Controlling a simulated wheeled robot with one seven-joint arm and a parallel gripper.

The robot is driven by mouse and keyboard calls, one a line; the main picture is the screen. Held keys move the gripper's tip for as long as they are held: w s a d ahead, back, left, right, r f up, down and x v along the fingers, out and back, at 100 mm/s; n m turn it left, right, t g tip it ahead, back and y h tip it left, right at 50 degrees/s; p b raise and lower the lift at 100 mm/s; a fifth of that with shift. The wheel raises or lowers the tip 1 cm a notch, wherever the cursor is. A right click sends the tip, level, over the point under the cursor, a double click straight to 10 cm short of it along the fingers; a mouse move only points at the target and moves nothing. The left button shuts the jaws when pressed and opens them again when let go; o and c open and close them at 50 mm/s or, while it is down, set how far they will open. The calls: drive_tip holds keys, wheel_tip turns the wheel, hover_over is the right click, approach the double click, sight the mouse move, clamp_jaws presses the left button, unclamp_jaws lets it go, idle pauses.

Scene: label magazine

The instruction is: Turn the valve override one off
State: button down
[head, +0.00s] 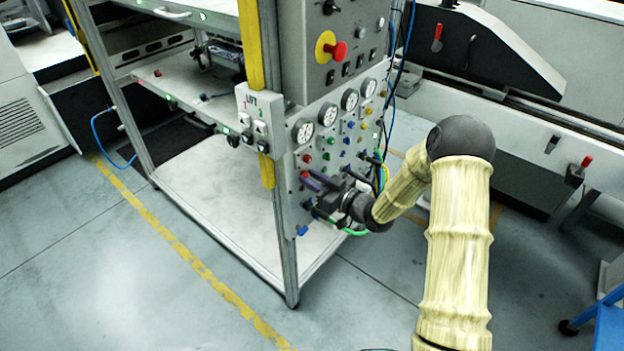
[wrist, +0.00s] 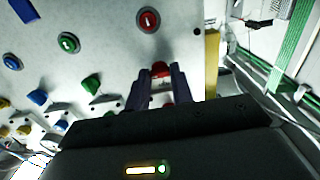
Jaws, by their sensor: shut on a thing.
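My gripper (head: 311,181) is at the lower left part of the grey valve panel (head: 297,205), under the row of gauges. In the wrist view its two dark fingers (wrist: 161,80) stand on either side of a red knob (wrist: 160,69) and are shut on it. The knob's lower part is hidden between the fingers, so its turn angle is hard to tell. No label naming valve override one can be read. A green knob (wrist: 91,83) and a blue knob (wrist: 38,97) sit in the same row to the left in the wrist view.
A red push button (wrist: 149,19), a green one (wrist: 68,43) and a blue one (wrist: 12,62) line the panel near the gripper. Gauges (head: 349,99) and a red emergency stop (head: 335,50) are higher up. Cables (head: 391,110) hang at the panel's right edge.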

drive_tip(key=shift+d+f+n+b, duration=0.1)
drive_tip(key=shift+f+n+b, duration=0.05)
drive_tip(key=shift+n+b, duration=0.15)
drive_tip(key=n+b, duration=1.7)
drive_tip(key=b, duration=0.6)
drive_tip(key=shift+f, duration=0.1)
drive_tip(key=shift+n+b, duration=0.3)
drive_tip(key=c, duration=1.2)
unclamp_jaws()
drive_tip(key=shift+r, duration=0.2)
drive_tip(key=shift+s, duration=0.1)
drive_tip(key=p+v, duration=0.3)
drive_tip(key=v, duration=1.4)
